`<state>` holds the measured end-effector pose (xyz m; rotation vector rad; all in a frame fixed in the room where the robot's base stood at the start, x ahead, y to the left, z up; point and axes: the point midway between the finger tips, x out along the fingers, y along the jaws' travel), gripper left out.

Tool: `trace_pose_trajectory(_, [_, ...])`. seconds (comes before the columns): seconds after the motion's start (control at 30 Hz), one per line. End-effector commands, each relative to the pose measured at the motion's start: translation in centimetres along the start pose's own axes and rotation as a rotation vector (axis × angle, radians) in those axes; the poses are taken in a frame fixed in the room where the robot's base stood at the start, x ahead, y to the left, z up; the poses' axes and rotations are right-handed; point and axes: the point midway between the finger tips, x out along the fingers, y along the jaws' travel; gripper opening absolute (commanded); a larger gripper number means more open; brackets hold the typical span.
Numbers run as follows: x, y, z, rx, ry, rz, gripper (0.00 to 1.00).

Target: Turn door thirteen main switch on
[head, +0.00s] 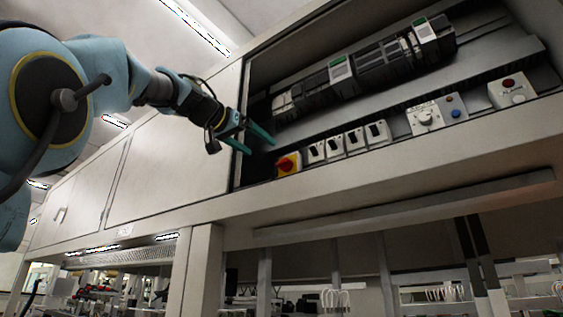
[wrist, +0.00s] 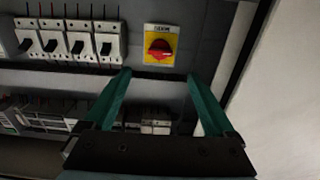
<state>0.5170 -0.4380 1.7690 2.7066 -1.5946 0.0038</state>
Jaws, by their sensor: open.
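The main switch (head: 288,163) is a red rotary knob on a yellow plate, at the left end of the lower row in the open cabinet. In the wrist view the switch (wrist: 160,48) sits just beyond the fingertips, roughly centred between them, with its red handle lying about sideways. My gripper (head: 260,144) has green fingers; it is open and empty, reaching into the cabinet's left side just above and left of the switch. In the wrist view my gripper (wrist: 158,78) points at the switch with a gap, not touching it. No door number is readable.
Several breakers (head: 345,142) stand right of the switch. Further right are a socket with a blue button (head: 453,106) and a box with a red button (head: 511,91). Modules (head: 370,70) fill the upper rail. The cabinet's left edge (head: 237,130) is close to my gripper.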

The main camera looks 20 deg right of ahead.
Motion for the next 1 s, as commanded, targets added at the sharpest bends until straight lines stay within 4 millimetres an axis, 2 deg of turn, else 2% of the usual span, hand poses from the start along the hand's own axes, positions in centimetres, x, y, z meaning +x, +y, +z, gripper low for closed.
trace_pose_trajectory(0.3, [5.8, 0.0, -0.3, -0.002, -0.005, 0.002, 0.90])
trace_pose_trajectory(0.5, [8.7, -0.1, -0.2, -0.001, -0.004, 0.000, 0.90])
trace_pose_trajectory(0.7, [10.0, 0.0, 0.0, -0.001, -0.002, 0.000, 0.90])
trace_pose_trajectory(0.97, [10.1, 0.0, 0.1, -0.001, -0.002, 0.000, 0.90])
trace_pose_trajectory(1.0, [10.1, 0.0, 0.1, -0.001, -0.002, 0.000, 0.88])
